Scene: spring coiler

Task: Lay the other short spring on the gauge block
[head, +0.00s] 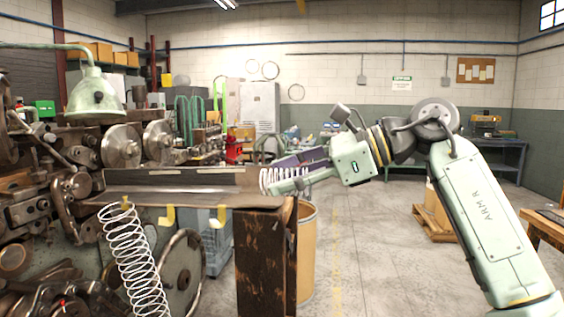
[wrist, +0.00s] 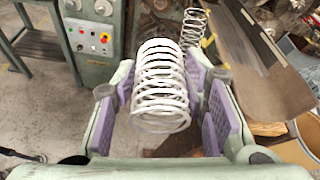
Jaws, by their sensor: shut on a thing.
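My gripper (head: 290,170) is at the right end of the metal trough, with purple pads on its fingers. It is shut on a short white coil spring (head: 268,180). The held spring also shows in the wrist view (wrist: 162,95), between the two pads of my gripper (wrist: 164,84). A longer white spring (head: 135,262) hangs from a hook below the trough at the left; its upper part shows in the wrist view (wrist: 194,26). I cannot pick out the gauge block or another short spring in either view.
The metal trough (head: 170,199) runs along the coiling machine (head: 70,190).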

